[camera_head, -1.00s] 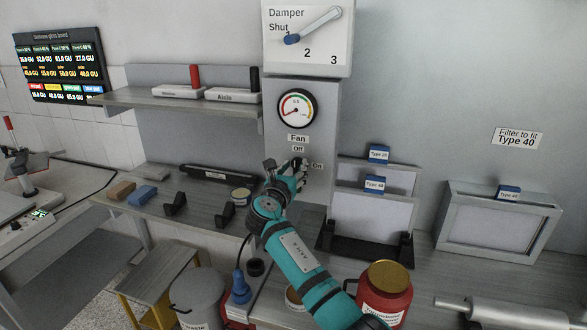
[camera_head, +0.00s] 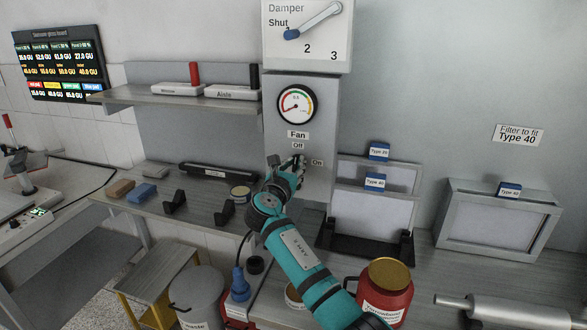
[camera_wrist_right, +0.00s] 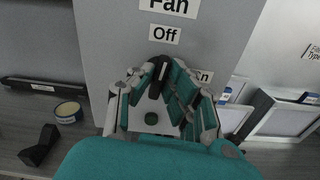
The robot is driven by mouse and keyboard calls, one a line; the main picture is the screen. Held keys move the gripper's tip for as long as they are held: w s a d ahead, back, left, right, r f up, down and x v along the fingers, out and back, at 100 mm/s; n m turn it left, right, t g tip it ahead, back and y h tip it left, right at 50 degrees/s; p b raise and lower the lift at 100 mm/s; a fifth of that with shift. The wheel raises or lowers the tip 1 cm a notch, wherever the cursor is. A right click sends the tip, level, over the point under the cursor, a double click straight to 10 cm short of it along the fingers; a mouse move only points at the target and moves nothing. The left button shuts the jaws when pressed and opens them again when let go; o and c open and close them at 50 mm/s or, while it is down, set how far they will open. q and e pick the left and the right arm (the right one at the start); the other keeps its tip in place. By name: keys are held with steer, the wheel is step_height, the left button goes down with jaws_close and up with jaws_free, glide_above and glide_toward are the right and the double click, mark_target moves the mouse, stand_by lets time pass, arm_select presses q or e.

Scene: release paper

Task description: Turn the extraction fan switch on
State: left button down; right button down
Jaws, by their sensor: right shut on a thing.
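The fan switch sits on the grey column, under the Fan label (camera_head: 298,134). In the head view the fingers hide most of the switch. My left gripper is not in view.
A round gauge (camera_head: 297,104) and the Damper panel (camera_head: 306,40) are above the switch. Filter panels in a black rack (camera_head: 365,244) stand close on the right. A red jar (camera_head: 386,295) stands below. A tin (camera_head: 241,194) is on the left bench.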

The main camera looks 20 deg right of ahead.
steer(key=m+b, duration=0.2)
steer(key=m, duration=0.1)
steer(key=m+b, duration=0.1)
steer(key=shift+f, duration=0.25)
steer(key=m+b, duration=0.3)
steer(key=m, duration=0.1)
steer(key=shift+s+d, duration=0.1)
steer(key=m+b, duration=0.3)
steer(key=m, duration=0.1)
steer(key=shift+f+m+b, duration=0.2)
steer(key=shift+m+b, duration=0.1)
steer(key=shift+b, duration=0.05)
steer(key=shift+r+m+b, duration=0.1)
steer(key=shift+m+b, duration=1.3)
steer(key=shift+m, duration=0.4)
steer(key=c, duration=1.3)
jaws_free()
steer(key=shift+c, duration=0.2)
